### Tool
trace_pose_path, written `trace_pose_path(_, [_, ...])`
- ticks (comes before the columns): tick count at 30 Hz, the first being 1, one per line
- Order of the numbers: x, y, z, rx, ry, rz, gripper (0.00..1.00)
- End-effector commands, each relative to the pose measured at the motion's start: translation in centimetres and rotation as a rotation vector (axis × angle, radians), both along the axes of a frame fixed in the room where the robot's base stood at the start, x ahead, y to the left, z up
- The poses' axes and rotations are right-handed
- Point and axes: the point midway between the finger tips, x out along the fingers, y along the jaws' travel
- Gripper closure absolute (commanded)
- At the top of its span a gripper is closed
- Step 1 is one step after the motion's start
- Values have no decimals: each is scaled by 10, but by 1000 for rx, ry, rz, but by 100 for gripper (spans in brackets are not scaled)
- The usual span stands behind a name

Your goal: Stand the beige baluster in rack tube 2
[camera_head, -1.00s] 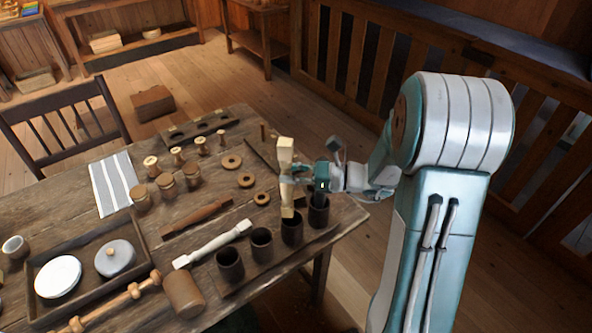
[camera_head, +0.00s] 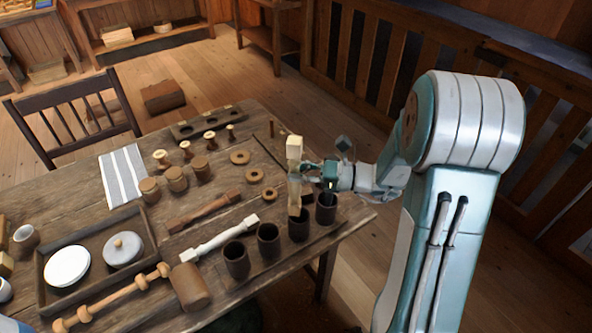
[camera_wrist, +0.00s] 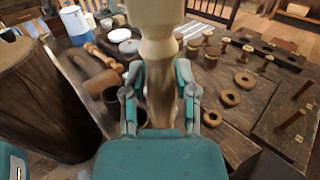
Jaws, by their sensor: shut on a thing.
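The beige baluster (camera_head: 295,150) is upright in my gripper (camera_head: 297,179). The wrist view shows its turned middle (camera_wrist: 159,85) between the two fingers (camera_wrist: 160,100), which are shut on it. In the head view, its lower end lines up with the mouth of the dark tube (camera_head: 299,229) second from the right in the rack. I cannot tell whether that end is inside the mouth or just above it. The rack base (camera_head: 285,262) holds several dark tubes in a row at the table's near right edge. No tube numbers are readable.
Beside the held tube's position stand other tubes (camera_head: 326,212) and (camera_head: 268,243). A white spindle (camera_head: 226,236) and a brown one (camera_head: 205,212) lie left of the rack. A mallet (camera_head: 189,287), a tray (camera_head: 47,252), rings (camera_head: 240,157) and small spools share the table.

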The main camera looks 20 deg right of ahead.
Motion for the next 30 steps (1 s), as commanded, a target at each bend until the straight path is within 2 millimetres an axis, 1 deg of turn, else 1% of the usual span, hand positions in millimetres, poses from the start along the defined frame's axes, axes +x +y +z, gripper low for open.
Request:
trace_pose_path(6, [0,-1,-2,-1,0,-1,100])
trace_pose_path(19, [0,-11,-12,-2,1,-1,100])
trace_pose_path(30, [0,-11,-14,-1,0,0,100])
